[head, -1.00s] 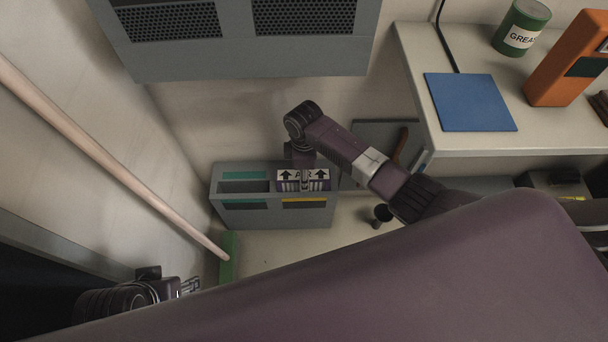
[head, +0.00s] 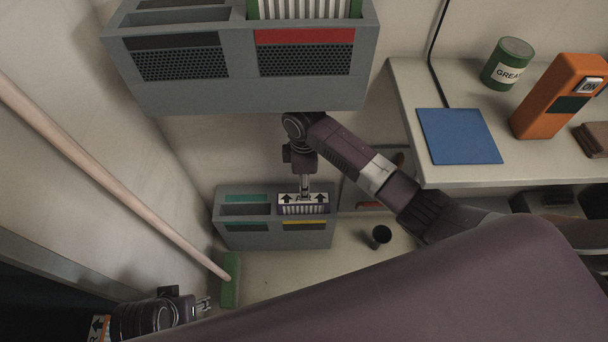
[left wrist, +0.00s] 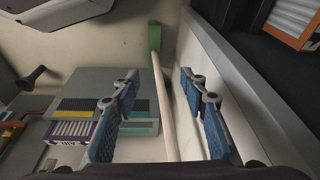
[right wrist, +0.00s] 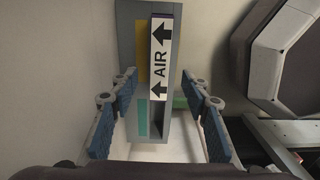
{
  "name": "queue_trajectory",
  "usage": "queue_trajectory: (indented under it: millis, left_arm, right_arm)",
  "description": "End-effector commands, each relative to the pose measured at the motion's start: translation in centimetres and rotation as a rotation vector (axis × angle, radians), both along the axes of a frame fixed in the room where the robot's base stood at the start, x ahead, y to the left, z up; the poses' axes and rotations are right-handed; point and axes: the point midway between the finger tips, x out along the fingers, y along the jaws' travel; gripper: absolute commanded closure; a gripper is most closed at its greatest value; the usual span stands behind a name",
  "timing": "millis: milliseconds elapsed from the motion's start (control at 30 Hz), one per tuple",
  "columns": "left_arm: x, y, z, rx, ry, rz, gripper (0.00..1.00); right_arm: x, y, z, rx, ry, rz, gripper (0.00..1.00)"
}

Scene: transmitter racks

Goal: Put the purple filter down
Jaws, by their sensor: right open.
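The purple filter (head: 304,208), with a white "AIR" label and two arrows, sits in the right slot of the low grey rack (head: 232,235), above the yellow stripe. Its top edge shows. It also shows in the right wrist view (right wrist: 160,62) and the left wrist view (left wrist: 72,132). My right gripper (head: 305,187) is just above the filter; its blue-padded fingers are apart in the right wrist view (right wrist: 158,80), with nothing held between them. My left gripper (head: 205,304) is at the lower left, away from the rack, open and empty in the left wrist view (left wrist: 158,82).
The upper grey rack (head: 250,95) overhangs my right arm and holds a green-edged filter (head: 310,8) above a red stripe. A broom (head: 110,175) leans at the left. The bench (head: 400,95) at right carries a blue mat, grease can and orange device. A black cup-like object (head: 381,235) stands beside the rack.

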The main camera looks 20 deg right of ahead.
Motion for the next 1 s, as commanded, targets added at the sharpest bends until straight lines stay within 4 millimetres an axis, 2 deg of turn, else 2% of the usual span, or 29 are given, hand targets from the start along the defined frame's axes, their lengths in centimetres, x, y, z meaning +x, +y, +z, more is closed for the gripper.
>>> queue_trajectory:
  millis: [100, 300, 467, 567, 667, 800, 867, 1000]
  left_arm:
    - [0.1, 0.0, -1.2, 0.001, 0.008, -0.001, 0.6]
    - [0.0, -0.1, -2.3, 0.001, 0.013, -0.002, 0.6]
    - [0.0, -0.1, -2.5, 0.001, 0.012, -0.002, 0.6]
    - [0.0, -0.1, -2.5, 0.001, 0.012, -0.002, 0.6]
    - [0.0, -0.1, -2.5, 0.001, 0.012, -0.002, 0.6]
    - [0.0, -0.1, -2.5, 0.001, 0.013, -0.002, 0.6]
    - [0.0, -0.1, -2.5, 0.001, 0.013, -0.002, 0.6]
    - [0.0, -0.1, -2.4, 0.001, 0.013, -0.002, 0.6]
  right_arm:
    - [0.0, 0.0, 1.3, 0.001, -0.001, 0.001, 0.57]
    - [0.0, 0.0, 2.1, 0.0, 0.001, 0.001, 0.57]
    - [-0.2, 0.1, 2.0, 0.003, 0.0, -0.005, 0.57]
    - [-1.1, 0.6, 1.1, 0.018, -0.005, -0.033, 0.57]
    - [-3.2, 1.6, -0.5, 0.054, -0.018, -0.108, 0.57]
    - [-7.5, 2.6, -3.1, 0.123, -0.052, -0.306, 0.57]
    - [-9.4, 2.7, -3.8, 0.147, -0.068, -0.403, 0.57]
    - [-13.8, 1.5, -5.0, 0.183, -0.108, -0.642, 0.57]
